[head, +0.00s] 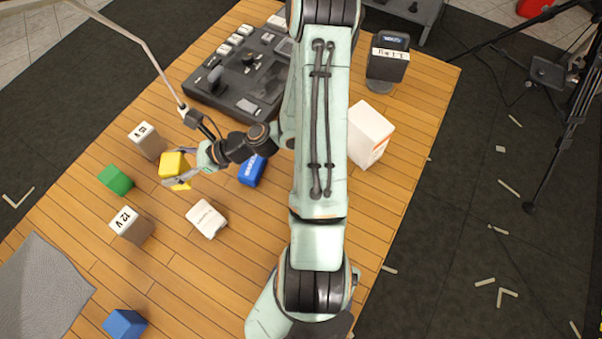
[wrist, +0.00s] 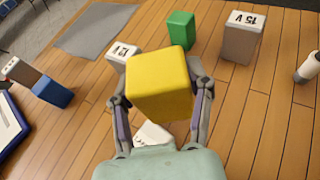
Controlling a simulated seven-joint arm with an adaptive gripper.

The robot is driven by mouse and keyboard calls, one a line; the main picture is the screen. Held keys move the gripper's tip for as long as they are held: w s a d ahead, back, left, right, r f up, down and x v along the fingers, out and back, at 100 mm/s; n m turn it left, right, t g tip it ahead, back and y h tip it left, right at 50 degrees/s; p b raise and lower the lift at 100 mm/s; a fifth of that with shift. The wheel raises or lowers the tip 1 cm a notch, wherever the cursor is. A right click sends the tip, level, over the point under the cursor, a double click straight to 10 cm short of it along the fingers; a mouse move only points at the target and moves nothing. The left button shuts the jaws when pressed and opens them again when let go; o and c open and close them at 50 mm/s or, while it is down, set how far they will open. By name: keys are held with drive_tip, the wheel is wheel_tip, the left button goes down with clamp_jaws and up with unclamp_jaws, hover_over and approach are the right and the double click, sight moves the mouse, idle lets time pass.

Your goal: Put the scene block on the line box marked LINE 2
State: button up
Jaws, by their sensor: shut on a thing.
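My gripper (head: 177,173) is shut on a yellow block (head: 172,160); the wrist view shows the yellow block (wrist: 158,85) between both fingers, above the wooden surface. No box that I can read as LINE 2 shows. Two grey-brown boxes with white tops stand near it: one (head: 148,141) reads 15 V in the wrist view (wrist: 241,38), the other (head: 131,226) reads 12 V and is partly hidden in the wrist view (wrist: 121,54). A green block (head: 116,180) lies between them at the left. I cannot tell which thing is called the scene block.
A white labelled box (head: 207,219) is right of the 12 V box. A blue lettered item (head: 252,170) lies near my wrist, a blue block (head: 125,325) at bottom left. A dark console (head: 235,75) stands behind; a white box (head: 370,134) is at right. A grey mat (head: 42,292) lies at left.

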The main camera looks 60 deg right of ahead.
drive_tip(key=s+d+r+m+t+h, duration=0.1)
drive_tip(key=s+d+r+m+h, duration=0.2)
drive_tip(key=s+d, duration=0.7)
drive_tip(key=s+d+m+t+h, duration=0.1)
drive_tip(key=s+d+m+h, duration=0.4)
drive_tip(key=s, duration=0.8)
drive_tip(key=shift+n+y, duration=0.3)
drive_tip(key=shift+n, duration=0.4)
drive_tip(key=f, duration=0.2)
drive_tip(key=d+f, duration=0.1)
drive_tip(key=f, duration=0.5)
drive_tip(key=shift+s+d, duration=0.3)
drive_tip(key=o, duration=1.2)
drive_tip(key=shift+f, duration=0.1)
